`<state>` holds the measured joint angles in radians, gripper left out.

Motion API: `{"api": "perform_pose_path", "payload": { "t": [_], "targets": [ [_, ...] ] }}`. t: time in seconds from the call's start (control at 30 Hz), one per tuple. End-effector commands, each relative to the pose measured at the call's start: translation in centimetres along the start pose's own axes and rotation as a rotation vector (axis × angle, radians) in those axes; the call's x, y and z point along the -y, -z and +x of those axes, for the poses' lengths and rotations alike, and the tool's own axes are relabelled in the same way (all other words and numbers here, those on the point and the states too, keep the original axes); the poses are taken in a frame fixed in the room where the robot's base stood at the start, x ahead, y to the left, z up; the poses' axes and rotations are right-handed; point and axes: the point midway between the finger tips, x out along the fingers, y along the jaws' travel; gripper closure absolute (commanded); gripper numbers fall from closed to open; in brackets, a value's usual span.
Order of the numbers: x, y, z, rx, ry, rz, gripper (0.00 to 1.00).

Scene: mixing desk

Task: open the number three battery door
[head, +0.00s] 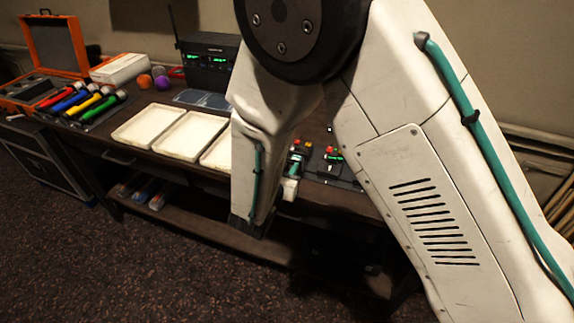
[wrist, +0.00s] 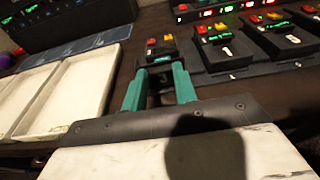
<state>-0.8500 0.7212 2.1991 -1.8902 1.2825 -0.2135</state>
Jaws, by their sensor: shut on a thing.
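Dark battery packs with red and yellow tops stand in a row on the desk. In the wrist view, the leftmost pack (wrist: 160,46) is straight ahead of my gripper (wrist: 161,73). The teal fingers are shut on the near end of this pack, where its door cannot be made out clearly. Its number is hidden. A second pack (wrist: 226,42) with a white label stands to its right, and a third pack (wrist: 291,37) stands further right. In the head view, my gripper (head: 295,171) shows just right of my arm, at the near side of the leftmost pack (head: 301,147).
Cream trays (head: 150,124) lie left of the packs. A black radio unit (head: 210,62) stands behind them. Coloured-handled tools (head: 82,103) and an orange case (head: 55,43) are at the far left. In the wrist view, a panel with lit displays (wrist: 225,10) stands behind the packs.

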Motion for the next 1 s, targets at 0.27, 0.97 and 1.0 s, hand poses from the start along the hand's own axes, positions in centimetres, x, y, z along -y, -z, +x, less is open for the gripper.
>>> {"api": "perform_pose_path", "payload": {
  "t": [0.27,0.97,1.0],
  "targets": [
    [0.1,0.2,-0.1,0.011,0.002,-0.002,0.94],
    [0.0,0.2,-1.1,0.011,-0.001,-0.002,0.49],
    [0.0,0.2,-1.7,0.011,-0.001,-0.002,0.49]
  ]
}}
